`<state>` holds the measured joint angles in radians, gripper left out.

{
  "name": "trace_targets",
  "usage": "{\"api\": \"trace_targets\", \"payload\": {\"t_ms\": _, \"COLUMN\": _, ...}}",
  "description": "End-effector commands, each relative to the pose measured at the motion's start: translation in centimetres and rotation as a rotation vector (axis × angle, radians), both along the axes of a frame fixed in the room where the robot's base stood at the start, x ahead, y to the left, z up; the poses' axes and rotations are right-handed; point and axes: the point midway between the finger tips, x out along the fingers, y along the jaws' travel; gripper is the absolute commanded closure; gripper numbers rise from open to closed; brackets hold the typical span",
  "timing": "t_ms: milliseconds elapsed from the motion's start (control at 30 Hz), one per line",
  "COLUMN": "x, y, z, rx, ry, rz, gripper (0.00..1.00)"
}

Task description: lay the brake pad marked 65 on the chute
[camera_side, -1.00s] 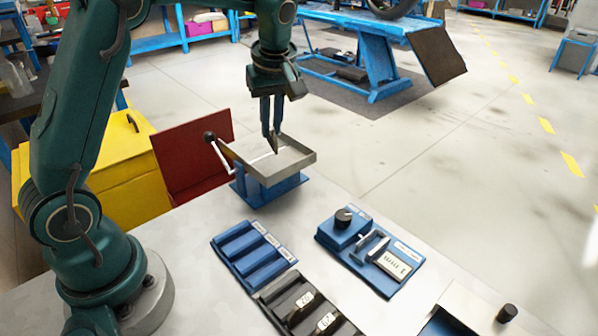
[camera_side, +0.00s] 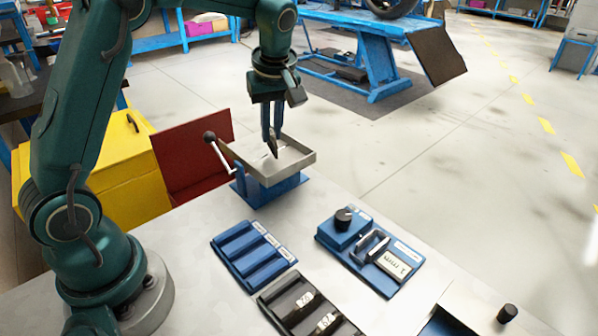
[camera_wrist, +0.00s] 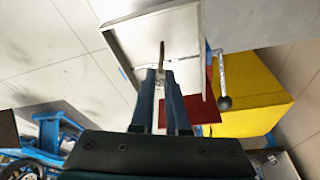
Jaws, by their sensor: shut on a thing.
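The chute (camera_side: 297,165) is a shallow grey metal tray with raised walls on a blue base, at the back of the bench. In the wrist view the tray (camera_wrist: 188,25) lies below my gripper. My gripper (camera_side: 270,132) points down over the tray, its two fingers close together. In the wrist view my gripper (camera_wrist: 161,76) is shut on a thin dark brake pad (camera_wrist: 162,52), seen edge-on. In the side view the pad (camera_side: 273,147) hangs upright, its lower end at or just above the tray floor; contact cannot be told. Its marking is not readable.
A lever with a black knob (camera_side: 209,137) stands left of the chute, before a red panel (camera_side: 190,165) and yellow box (camera_side: 118,155). In front are a blue slotted rack (camera_side: 252,255), a black rack (camera_side: 275,312) holding labelled pads, and a blue gauge fixture (camera_side: 400,287).

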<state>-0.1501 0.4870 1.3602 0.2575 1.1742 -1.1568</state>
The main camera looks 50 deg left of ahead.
Motion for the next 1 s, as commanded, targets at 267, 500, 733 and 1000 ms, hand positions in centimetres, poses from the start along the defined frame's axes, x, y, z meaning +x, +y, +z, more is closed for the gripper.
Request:
{"api": "trace_targets", "payload": {"t_ms": 267, "x": 0.0, "y": 0.0, "z": -0.1, "rx": 0.000, "ry": 0.000, "rz": 0.000, "gripper": 1.00}}
{"api": "trace_targets", "payload": {"t_ms": 500, "x": 0.0, "y": 0.0, "z": -0.1, "rx": 0.000, "ry": 0.000, "rz": 0.000, "gripper": 1.00}}
{"api": "trace_targets", "payload": {"t_ms": 733, "x": 0.0, "y": 0.0, "z": -0.6, "rx": 0.000, "ry": 0.000, "rz": 0.000, "gripper": 1.00}}
{"api": "trace_targets", "payload": {"t_ms": 1000, "x": 0.0, "y": 0.0, "z": -1.2, "rx": 0.000, "ry": 0.000, "rz": 0.000, "gripper": 1.00}}
